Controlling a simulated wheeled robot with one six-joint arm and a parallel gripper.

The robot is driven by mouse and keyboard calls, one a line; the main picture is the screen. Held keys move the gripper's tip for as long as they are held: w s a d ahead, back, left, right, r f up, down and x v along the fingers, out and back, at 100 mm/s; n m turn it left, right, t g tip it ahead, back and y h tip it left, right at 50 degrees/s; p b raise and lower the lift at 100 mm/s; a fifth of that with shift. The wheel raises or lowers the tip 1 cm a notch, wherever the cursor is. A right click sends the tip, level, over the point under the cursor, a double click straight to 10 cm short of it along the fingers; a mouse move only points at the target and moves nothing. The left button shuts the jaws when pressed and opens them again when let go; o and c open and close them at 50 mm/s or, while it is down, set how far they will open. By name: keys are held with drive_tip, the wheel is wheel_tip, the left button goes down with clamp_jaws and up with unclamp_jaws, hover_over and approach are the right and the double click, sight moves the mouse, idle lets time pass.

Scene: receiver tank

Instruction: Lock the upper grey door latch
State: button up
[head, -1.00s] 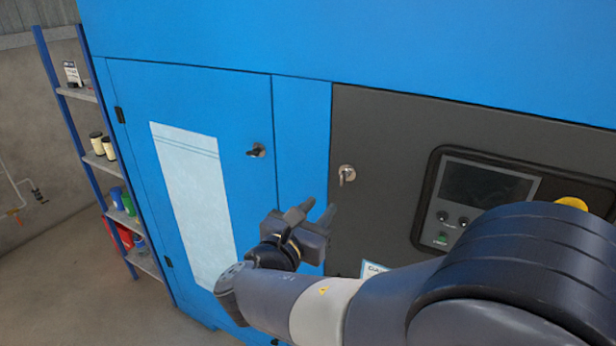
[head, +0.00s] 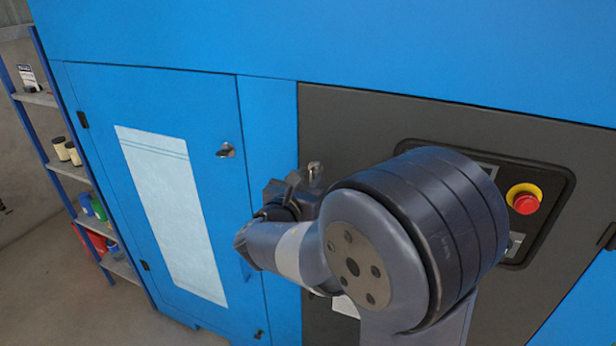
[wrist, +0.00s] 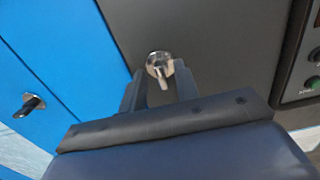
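The silver latch (wrist: 158,62) is on the dark grey door (wrist: 225,40), near its left edge. In the wrist view its handle points down, tilted slightly right. In the head view only the top of the latch (head: 314,168) shows; my gripper and arm hide the rest. My gripper (wrist: 159,82) is open, with one finger on each side of the handle's lower end and a gap visible on both sides. I cannot tell how deep the fingers reach. The gripper also shows in the head view (head: 298,180), just left of the latch.
The blue door (head: 100,170) to the left has its own dark latch (head: 225,151). A control panel with a red emergency button (head: 525,202) is on the grey door at right. A blue-framed shelf (head: 58,168) stands at far left.

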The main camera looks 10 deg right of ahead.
drive_tip(key=shift+c, duration=0.5)
clamp_jaws()
